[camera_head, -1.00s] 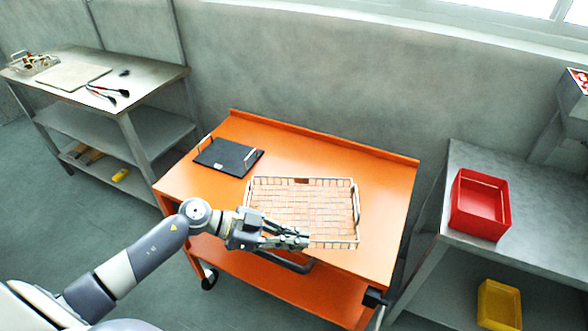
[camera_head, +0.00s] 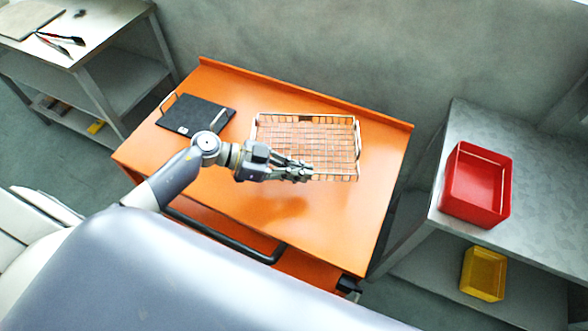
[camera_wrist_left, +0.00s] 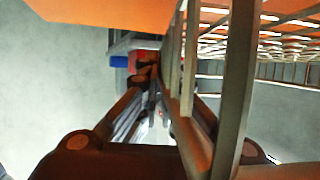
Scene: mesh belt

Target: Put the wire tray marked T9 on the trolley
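The wire tray (camera_head: 306,145), a shallow metal mesh basket, is over the right-hand back part of the orange trolley top (camera_head: 240,200). A soft shadow on the top in front of it suggests it is slightly raised, but I cannot tell the gap. My left gripper (camera_head: 300,172) is at its near rim and looks shut on it. In the left wrist view the tray's wires (camera_wrist_left: 240,90) run close past the fingers (camera_wrist_left: 153,85); the exact contact is hidden. No T9 mark is readable. My right gripper is not in view.
A black board (camera_head: 195,115) with handles lies on the trolley's left side. The trolley's front left is clear. A steel bench at right holds a red bin (camera_head: 476,185), with a yellow bin (camera_head: 483,273) lower down. Another bench (camera_head: 95,40) stands at left.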

